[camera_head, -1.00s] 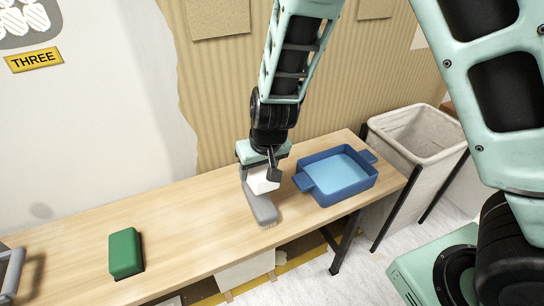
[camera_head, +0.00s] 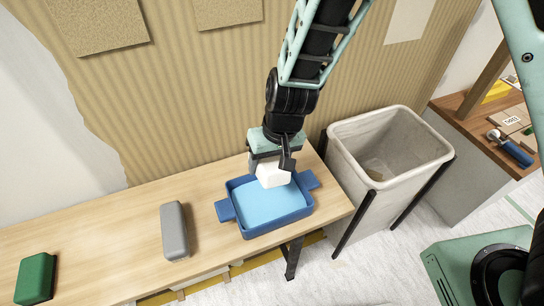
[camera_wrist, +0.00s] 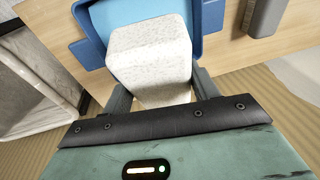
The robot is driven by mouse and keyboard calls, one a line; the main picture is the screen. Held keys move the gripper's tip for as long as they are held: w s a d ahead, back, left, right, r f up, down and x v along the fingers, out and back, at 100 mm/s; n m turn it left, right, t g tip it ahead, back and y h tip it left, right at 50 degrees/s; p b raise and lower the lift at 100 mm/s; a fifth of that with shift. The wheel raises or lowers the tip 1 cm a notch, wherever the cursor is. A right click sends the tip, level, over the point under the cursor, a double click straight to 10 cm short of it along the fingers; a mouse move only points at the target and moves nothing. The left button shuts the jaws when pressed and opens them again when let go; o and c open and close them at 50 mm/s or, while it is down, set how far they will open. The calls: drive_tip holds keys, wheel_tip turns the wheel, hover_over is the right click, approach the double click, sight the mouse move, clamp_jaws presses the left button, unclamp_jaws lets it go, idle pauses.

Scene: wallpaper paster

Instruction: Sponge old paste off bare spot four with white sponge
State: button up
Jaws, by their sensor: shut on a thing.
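My gripper (camera_head: 273,166) is shut on the white sponge (camera_head: 273,176). It holds the sponge over the back part of the blue tray (camera_head: 242,231), which has light blue water or a light blue floor inside. In the wrist view the white sponge (camera_wrist: 150,58) sits between the fingers, with the blue tray (camera_wrist: 208,14) behind it. I cannot tell whether the sponge touches what is in the tray. Bare spot four is not in view.
A grey block (camera_head: 174,231) and a green sponge (camera_head: 36,278) lie on the wooden table (camera_head: 110,245) to the left. A large bin (camera_head: 375,195) stands right of the table. A side bench (camera_head: 470,130) with a blue-handled tool (camera_head: 515,152) is at far right. Corrugated wall rises behind.

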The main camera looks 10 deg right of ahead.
drive_tip(key=b+x, duration=0.2)
drive_tip(key=d+b+x, duration=0.1)
drive_tip(key=b+x, duration=0.4)
drive_tip(key=x, duration=0.1)
drive_tip(key=shift+s+d+f, duration=0.2)
drive_tip(key=shift+s+f, duration=0.15)
drive_tip(key=shift+f, duration=0.15)
drive_tip(key=shift+f, duration=0.65)
drive_tip(key=shift+f, duration=0.75)
drive_tip(key=shift+f, duration=0.1)
drive_tip(key=shift+a, duration=0.1)
idle(0.4)
drive_tip(key=shift+a, duration=0.35)
drive_tip(key=shift+d, duration=0.15)
